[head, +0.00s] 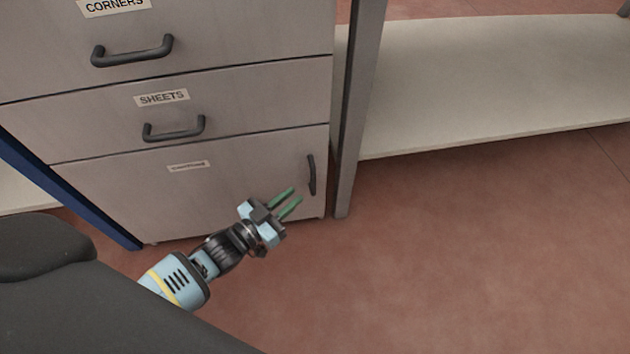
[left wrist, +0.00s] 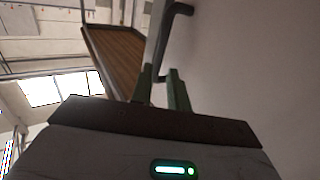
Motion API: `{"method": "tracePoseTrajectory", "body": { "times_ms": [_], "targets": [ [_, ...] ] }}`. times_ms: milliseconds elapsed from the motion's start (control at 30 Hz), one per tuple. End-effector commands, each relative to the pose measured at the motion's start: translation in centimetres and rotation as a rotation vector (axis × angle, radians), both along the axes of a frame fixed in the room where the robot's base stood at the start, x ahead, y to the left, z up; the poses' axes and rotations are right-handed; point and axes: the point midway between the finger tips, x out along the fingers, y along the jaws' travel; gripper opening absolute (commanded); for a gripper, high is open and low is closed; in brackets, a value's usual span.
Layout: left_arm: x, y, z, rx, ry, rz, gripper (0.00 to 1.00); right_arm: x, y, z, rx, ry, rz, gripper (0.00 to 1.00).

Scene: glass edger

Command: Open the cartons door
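The cartons door (head: 120,190) is the lowest grey front of the cabinet, with a small label (head: 188,166) too small to read clearly. It is shut. Its dark upright handle (head: 312,174) is near the door's right edge. My left gripper (head: 286,197) is open and empty, with green fingers pointing toward the handle from the lower left, apart from it in the head view. In the left wrist view a dark handle (left wrist: 171,35) stands out from the pale front (left wrist: 245,70), beyond the fingertips (left wrist: 162,74). My right gripper is not in view.
Above the door are the SHEETS drawer (head: 90,125) and the CORNERS drawer (head: 220,40), both shut. A grey table leg (head: 358,110) stands close to the cabinet's right side, with a pale low shelf (head: 480,85) beyond. The red floor (head: 450,250) in front is clear.

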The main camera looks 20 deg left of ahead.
Motion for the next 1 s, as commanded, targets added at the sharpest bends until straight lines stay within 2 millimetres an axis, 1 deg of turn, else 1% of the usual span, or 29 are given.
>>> {"method": "tracePoseTrajectory", "body": {
  "times_ms": [167, 500, 633, 800, 1000],
  "targets": [
    [0.8, -0.3, 0.0, 0.000, 0.000, 0.000, 0.17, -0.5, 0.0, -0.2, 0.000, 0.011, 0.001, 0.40],
    [5.3, -2.2, -0.1, -0.001, 0.000, 0.000, 0.17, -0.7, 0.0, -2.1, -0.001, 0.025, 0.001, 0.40],
    [6.5, -2.6, -0.1, -0.001, 0.000, 0.001, 0.17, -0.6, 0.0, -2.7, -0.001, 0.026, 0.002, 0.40],
    [7.2, -2.9, 0.0, -0.001, 0.001, 0.001, 0.17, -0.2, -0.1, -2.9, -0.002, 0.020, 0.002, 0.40],
    [7.2, -3.0, 0.0, 0.000, 0.001, 0.001, 0.17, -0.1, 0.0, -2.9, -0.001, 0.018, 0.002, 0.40]
  ]
}}
